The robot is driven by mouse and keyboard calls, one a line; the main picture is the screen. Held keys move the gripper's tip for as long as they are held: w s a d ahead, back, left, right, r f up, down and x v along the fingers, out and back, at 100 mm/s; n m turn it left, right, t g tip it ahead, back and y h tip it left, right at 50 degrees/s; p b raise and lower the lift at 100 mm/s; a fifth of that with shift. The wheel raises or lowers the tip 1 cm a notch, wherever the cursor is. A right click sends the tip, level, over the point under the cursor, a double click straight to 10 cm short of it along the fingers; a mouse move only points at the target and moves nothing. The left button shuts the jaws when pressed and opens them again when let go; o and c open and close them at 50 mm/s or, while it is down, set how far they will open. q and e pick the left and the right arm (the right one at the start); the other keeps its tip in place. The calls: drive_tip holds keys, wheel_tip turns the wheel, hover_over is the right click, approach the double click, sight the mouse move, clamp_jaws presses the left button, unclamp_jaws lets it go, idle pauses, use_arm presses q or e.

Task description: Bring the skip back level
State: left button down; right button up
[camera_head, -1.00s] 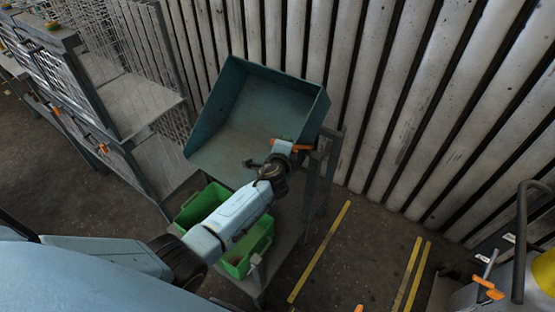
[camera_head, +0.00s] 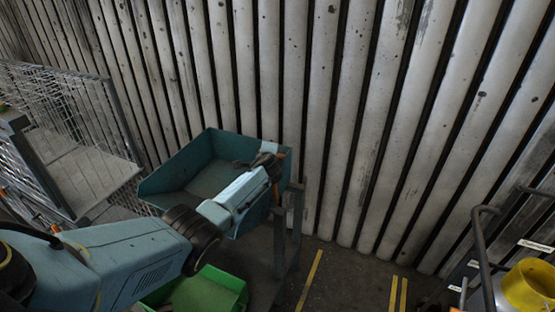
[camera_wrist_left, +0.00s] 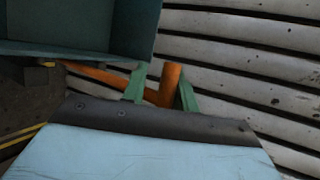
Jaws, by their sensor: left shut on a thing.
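The skip (camera_head: 207,178) is a teal open-topped metal bin, held on a grey stand in the middle left of the head view. Its inside is visible and looks empty. Its exact tilt is hard to judge. In the left wrist view its teal wall (camera_wrist_left: 80,28) fills the upper left. An orange handle (camera_wrist_left: 170,84) sits beside the skip. My left gripper (camera_wrist_left: 161,92) has its green fingers on either side of the handle and is shut on it. In the head view the left gripper (camera_head: 272,160) is at the skip's right side, partly hidden by its wrist. My right gripper is out of view.
A green crate (camera_head: 205,294) is below the skip, partly hidden by my left arm. A grey mesh rack (camera_head: 85,165) stands at left. A ribbed wall (camera_head: 350,100) is close behind. A yellow-topped object (camera_head: 530,285) with a dark rail is at lower right. Yellow lines mark the floor.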

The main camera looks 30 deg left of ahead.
use_arm(q)
drive_tip(key=shift+d+f+h, duration=0.3)
drive_tip(key=shift+d+f, duration=0.35)
drive_tip(key=shift+d, duration=0.25)
drive_tip(key=c, duration=1.4)
unclamp_jaws()
drive_tip(key=shift+w, duration=0.15)
drive_tip(key=shift+o, duration=0.2)
drive_tip(key=shift+d+r, duration=0.1)
drive_tip(key=shift+r, duration=0.05)
drive_tip(key=shift+s+d+r+p, duration=0.25)
drive_tip(key=shift+s+p, duration=0.1)
drive_tip(key=shift+p, duration=0.45)
drive_tip(key=a+p+v, duration=0.1)
drive_tip(key=p+v, duration=0.2)
drive_tip(key=v, duration=0.9)
drive_tip(key=shift+s+r, duration=0.15)
drive_tip(key=shift+r, duration=0.05)
drive_tip(key=shift+a, duration=0.1)
